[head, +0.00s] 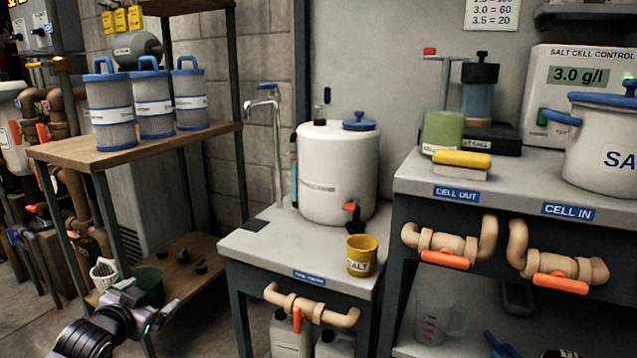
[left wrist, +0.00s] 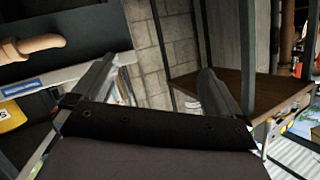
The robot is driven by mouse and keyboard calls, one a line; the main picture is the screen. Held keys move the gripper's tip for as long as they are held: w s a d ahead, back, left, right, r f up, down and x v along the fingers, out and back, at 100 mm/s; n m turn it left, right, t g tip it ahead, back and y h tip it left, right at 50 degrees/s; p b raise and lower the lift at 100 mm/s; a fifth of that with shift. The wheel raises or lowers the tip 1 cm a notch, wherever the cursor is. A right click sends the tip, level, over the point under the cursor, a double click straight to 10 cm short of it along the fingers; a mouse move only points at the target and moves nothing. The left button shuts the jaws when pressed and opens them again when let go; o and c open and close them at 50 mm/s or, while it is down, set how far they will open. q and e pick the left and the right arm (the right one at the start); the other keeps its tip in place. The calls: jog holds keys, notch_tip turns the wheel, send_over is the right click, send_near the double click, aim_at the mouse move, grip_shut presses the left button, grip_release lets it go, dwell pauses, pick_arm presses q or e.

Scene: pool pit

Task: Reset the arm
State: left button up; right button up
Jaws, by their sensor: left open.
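My left arm comes in low at the left of the head view, and its gripper (head: 150,315) hangs in front of the wooden shelf unit, left of the small table. In the left wrist view the two fingers of this gripper (left wrist: 152,88) stand wide apart with nothing between them. Past the fingers are the block wall, a brown shelf board and, at the upper left, a table with a beige pipe. My right arm and gripper are not in view.
The shelf unit (head: 75,153) bears several blue-topped filters. A small table (head: 257,246) bears a white tank (head: 336,190) and a yellow salt cup (head: 361,256). A grey bench (head: 425,176) with beige pipes and orange handles stands right. Some floor shows between shelf and table.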

pick_arm(q)
jog(key=s+d+f+m+g+h, duration=0.1)
jog(key=s+d+f+h, duration=0.1)
jog(key=s+d+f, duration=0.45)
jog(key=s+d+f+h, duration=0.2)
jog(key=s+d, duration=0.2)
jog(key=d, duration=0.5)
jog(key=s+d+r+n+g+h, duration=0.1)
jog(key=s+d+r+n+h, duration=0.15)
jog(key=s+d, duration=1.15)
jog(key=s+a+r+g+y+p, duration=0.1)
jog(key=s+a+r+p, duration=0.2)
jog(key=r+p, duration=0.4)
jog(key=s+a+r+y+p, duration=0.2)
jog(key=a+r+p, duration=0.4)
jog(key=p, duration=1.6)
jog(key=shift+s+a+r+g+p, duration=0.3)
jog(key=shift+s+r+g, duration=0.15)
jog(key=shift+r, duration=0.5)
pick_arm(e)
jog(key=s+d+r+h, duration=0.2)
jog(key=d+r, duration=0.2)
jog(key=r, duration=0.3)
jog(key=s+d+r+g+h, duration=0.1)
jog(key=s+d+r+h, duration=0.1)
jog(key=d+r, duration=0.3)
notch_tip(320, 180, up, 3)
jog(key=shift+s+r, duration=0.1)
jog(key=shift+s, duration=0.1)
